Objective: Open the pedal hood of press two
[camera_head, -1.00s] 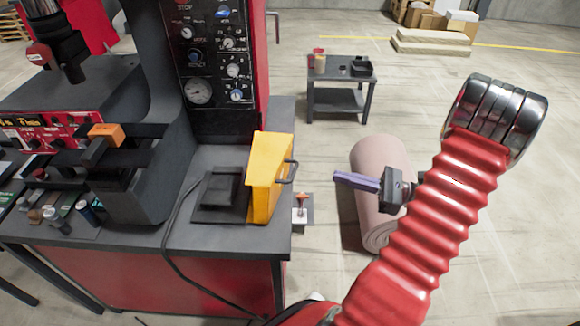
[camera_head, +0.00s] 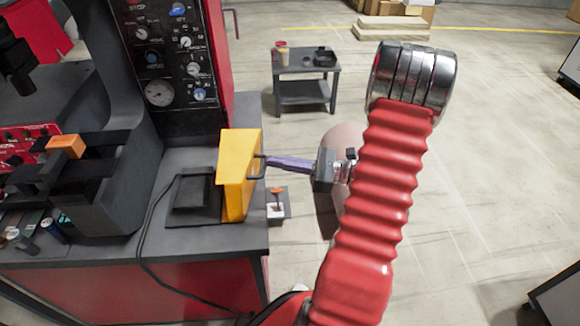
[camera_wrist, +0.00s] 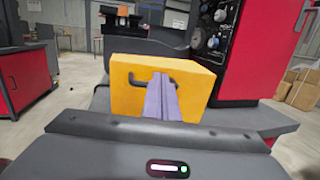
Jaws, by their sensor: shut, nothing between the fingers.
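The yellow pedal hood (camera_head: 238,175) stands open-hinged upright at the front right of the press bench, beside the black pedal (camera_head: 192,193). A dark handle (camera_head: 257,168) sticks out from its right face. My gripper (camera_head: 270,161) has its purple fingers shut and empty, with the tips at or very near the handle. In the wrist view the hood (camera_wrist: 135,100) fills the middle. The shut fingers (camera_wrist: 160,85) lie in front of its handle (camera_wrist: 137,79) and hide part of it. I cannot tell whether they touch it.
The press control panel (camera_head: 165,60) rises behind the hood. A cable (camera_head: 145,235) runs over the bench's front edge (camera_head: 190,255). A small grey side table (camera_head: 305,75) stands farther back. A pink roll (camera_head: 345,140) lies partly behind my arm. The floor at right is mostly clear.

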